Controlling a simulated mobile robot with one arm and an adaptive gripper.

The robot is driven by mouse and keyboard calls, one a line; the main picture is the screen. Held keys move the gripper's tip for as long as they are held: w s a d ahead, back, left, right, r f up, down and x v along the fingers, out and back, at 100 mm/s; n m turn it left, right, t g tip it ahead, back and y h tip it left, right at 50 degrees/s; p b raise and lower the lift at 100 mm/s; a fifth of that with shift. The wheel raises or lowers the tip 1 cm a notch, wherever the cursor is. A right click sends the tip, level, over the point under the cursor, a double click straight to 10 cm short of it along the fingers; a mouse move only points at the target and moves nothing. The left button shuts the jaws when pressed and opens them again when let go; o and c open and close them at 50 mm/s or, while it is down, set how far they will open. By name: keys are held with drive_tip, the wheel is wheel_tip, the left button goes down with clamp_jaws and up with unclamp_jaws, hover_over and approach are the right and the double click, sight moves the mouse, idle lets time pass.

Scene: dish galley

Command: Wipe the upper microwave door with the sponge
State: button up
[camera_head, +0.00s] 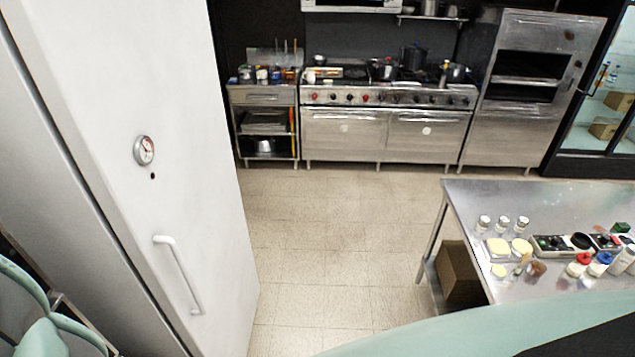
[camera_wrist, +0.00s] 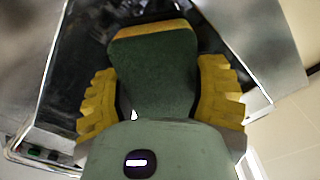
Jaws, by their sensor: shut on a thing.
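My gripper (camera_wrist: 158,85) shows in the wrist view, with ridged yellow fingers on both sides of the sponge (camera_wrist: 152,65). The sponge has a dark green face and a yellow far edge, and the fingers are shut on it. Behind it is a dark panel with a bright metal frame (camera_wrist: 51,72); I cannot tell whether this is the microwave door, or whether the sponge touches it. In the head view a pale appliance (camera_head: 355,4) is cut off at the top edge; I cannot tell whether it is a microwave. My gripper is outside the head view.
A white door (camera_head: 130,200) with a handle fills the left of the head view. A steel table (camera_head: 465,205) with several jars and small containers stands at right. Stoves (camera_head: 385,135) and a tall steel unit (camera_head: 520,130) line the back. Tiled floor (camera_head: 330,235) between is clear.

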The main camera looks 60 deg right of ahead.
drive_tip(key=shift+w+d+r+b, duration=0.1)
drive_tip(key=shift+w+d+b, duration=0.45)
drive_tip(key=shift+d, duration=0.35)
drive_tip(key=shift+w+d+r+b, duration=0.1)
drive_tip(key=shift+w+d+b, duration=0.4)
drive_tip(key=shift+d, duration=0.35)
drive_tip(key=shift+w+d+b, duration=2)
drive_tip(key=shift+d+b, duration=0.8)
drive_tip(key=shift+d, duration=0.45)
drive_tip(key=shift+s+a+p, duration=1)
drive_tip(key=shift+a+p, duration=0.2)
drive_tip(key=shift+a, duration=0.5)
drive_tip(key=shift+s+a+p, duration=1)
drive_tip(key=shift+a+p, duration=0.2)
drive_tip(key=shift+a, duration=0.45)
drive_tip(key=shift+s+a+p, duration=1)
drive_tip(key=shift+a+p, duration=0.2)
drive_tip(key=shift+a, duration=0.5)
